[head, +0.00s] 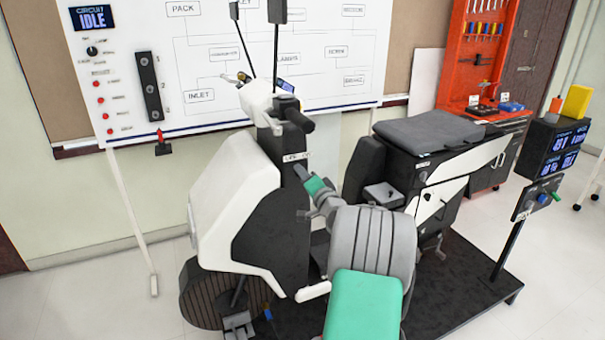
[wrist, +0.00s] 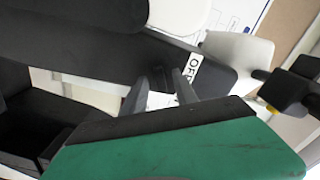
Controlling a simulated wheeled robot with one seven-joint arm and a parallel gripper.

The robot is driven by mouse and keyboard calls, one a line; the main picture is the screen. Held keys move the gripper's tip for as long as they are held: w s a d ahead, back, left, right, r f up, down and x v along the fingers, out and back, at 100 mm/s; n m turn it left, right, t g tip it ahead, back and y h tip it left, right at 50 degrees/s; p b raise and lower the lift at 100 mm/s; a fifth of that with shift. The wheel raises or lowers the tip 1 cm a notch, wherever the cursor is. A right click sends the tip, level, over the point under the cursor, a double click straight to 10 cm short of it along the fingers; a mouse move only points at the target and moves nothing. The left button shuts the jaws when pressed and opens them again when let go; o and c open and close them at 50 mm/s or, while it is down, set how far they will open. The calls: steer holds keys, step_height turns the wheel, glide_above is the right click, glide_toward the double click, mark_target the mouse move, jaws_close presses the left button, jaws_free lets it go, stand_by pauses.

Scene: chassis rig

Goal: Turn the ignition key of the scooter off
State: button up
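The white and black scooter (head: 235,190) stands on a dark platform in the head view. A small white label (head: 296,156) is on its black front column below the handlebar. In the wrist view this label (wrist: 195,70) reads OFF. My gripper (head: 300,172) reaches the column just below the label. In the wrist view the two grey fingers of my gripper (wrist: 160,87) stand apart, pointing at the dark column. A small dark shape, perhaps the ignition key (wrist: 159,77), shows between the fingertips. I cannot tell whether the fingers touch it or how it is turned.
The handlebar grip (head: 303,121) and mirror stalks rise above my gripper. The dark seat (head: 425,132) lies to the right. A whiteboard (head: 200,60) with an IDLE display stands behind, and a meter stand (head: 550,150) is at the right. The dark platform (head: 465,280) borders pale floor.

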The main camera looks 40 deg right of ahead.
steer(key=shift+w+d, duration=0.1)
steer(key=shift+w, duration=0.35)
jaws_close()
